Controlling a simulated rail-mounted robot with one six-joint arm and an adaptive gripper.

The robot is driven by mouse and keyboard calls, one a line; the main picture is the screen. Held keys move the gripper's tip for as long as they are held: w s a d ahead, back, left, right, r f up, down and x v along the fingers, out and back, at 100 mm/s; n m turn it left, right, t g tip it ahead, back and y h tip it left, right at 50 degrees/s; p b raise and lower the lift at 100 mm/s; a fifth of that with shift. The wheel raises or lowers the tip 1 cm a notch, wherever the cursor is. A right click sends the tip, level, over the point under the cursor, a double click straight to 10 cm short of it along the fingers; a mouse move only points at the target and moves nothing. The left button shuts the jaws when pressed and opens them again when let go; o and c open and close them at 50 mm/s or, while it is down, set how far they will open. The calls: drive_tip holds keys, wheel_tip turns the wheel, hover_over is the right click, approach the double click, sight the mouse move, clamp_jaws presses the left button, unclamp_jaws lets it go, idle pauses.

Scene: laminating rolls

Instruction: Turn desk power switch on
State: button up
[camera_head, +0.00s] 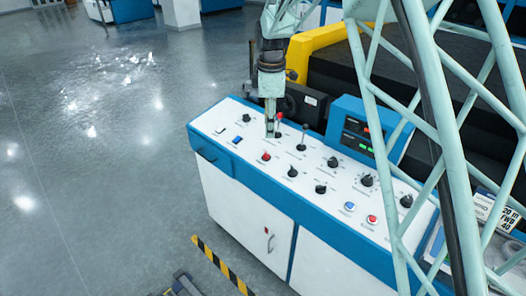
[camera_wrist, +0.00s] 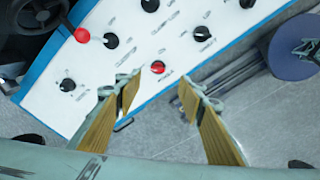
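The desk is a white-topped, blue-edged control panel (camera_head: 325,185) with knobs, buttons and levers. Its labels are too small or blurred for me to tell which control is the power switch. A red-tipped lever (camera_head: 280,116) stands near the back edge; a red ball top shows in the wrist view (camera_wrist: 82,35). Black knobs include one at the left end (camera_head: 246,118) and one at lower left in the wrist view (camera_wrist: 68,85). A red control (camera_wrist: 157,67) lies just beyond my fingers. My gripper (camera_head: 271,133) points down over the panel, open and empty, its fingers apart (camera_wrist: 158,92).
A blue display box (camera_head: 362,128) stands at the panel's back edge, right of my gripper. A black lever (camera_head: 303,137) rises close by. Yellow machinery (camera_head: 325,38) is behind. Open floor (camera_head: 90,130) lies left of the desk.

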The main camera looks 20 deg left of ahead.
sight(266, 153)
drive_tip(key=shift+a+f, duration=0.45)
drive_tip(key=shift+a, duration=0.2)
drive_tip(key=shift+f, duration=0.1)
drive_tip(key=shift+w+a+f, duration=0.1)
drive_tip(key=shift+w+f, duration=0.2)
drive_tip(key=shift+f, duration=1.95)
drive_tip(key=shift+w+a+f, duration=0.15)
drive_tip(key=shift+w+f, duration=0.1)
drive_tip(key=shift+f, duration=2)
drive_tip(key=shift+w+a+f, duration=0.1)
drive_tip(key=shift+w+f, duration=0.2)
drive_tip(key=shift+f, duration=1.95)
drive_tip(key=c, duration=0.8)
